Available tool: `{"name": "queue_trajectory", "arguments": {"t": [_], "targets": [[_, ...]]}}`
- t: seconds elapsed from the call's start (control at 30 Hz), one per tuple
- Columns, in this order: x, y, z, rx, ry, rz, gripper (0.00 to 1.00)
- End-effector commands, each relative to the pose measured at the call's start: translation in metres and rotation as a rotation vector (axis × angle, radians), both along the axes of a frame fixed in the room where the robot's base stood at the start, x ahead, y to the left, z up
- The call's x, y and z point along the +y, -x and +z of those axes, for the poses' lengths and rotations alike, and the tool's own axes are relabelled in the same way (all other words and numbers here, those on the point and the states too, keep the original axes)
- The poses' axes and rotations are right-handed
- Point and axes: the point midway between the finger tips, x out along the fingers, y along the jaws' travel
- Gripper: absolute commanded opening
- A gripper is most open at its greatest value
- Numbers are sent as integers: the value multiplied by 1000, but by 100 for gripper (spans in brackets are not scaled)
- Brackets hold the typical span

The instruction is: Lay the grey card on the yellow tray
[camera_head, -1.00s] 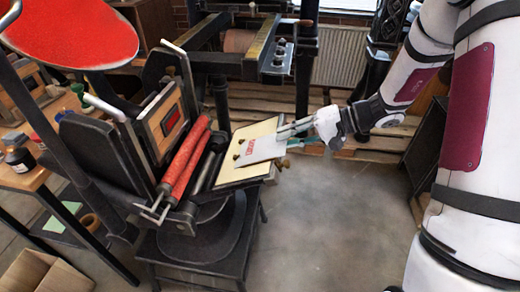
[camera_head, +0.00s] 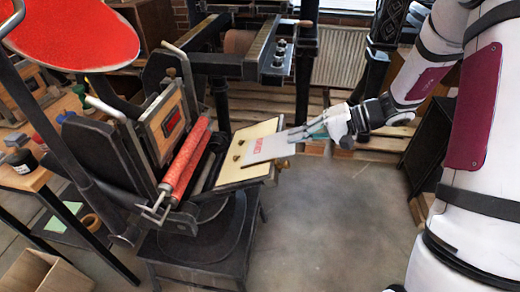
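The grey card (camera_head: 271,148), with red print near its left end, lies over the pale yellow tray (camera_head: 232,178) of the press. It covers part of the tray's right half. My gripper (camera_head: 297,134) is at the card's right end, with its fingers closed on that edge. The card looks nearly parallel to the tray; I cannot tell whether it touches the tray or is held just above it. Small brass pins (camera_head: 240,146) show on the tray beside the card's left end.
Red rollers (camera_head: 186,160) and the dark press frame stand just left of the tray. A round red disc (camera_head: 75,35) is at upper left. A wooden table with jars (camera_head: 22,161) is at far left. The floor (camera_head: 330,220) right of the press is clear.

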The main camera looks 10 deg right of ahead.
Motion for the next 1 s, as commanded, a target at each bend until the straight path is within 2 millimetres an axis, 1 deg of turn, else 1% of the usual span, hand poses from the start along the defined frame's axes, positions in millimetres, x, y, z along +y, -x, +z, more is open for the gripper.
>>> {"name": "queue_trajectory", "arguments": {"t": [0.27,0.8,1.0], "targets": [[-6,2,5,-1,0,-2,0],[-28,9,45,-2,1,-1,0],[-29,10,47,1,0,0,0]]}}
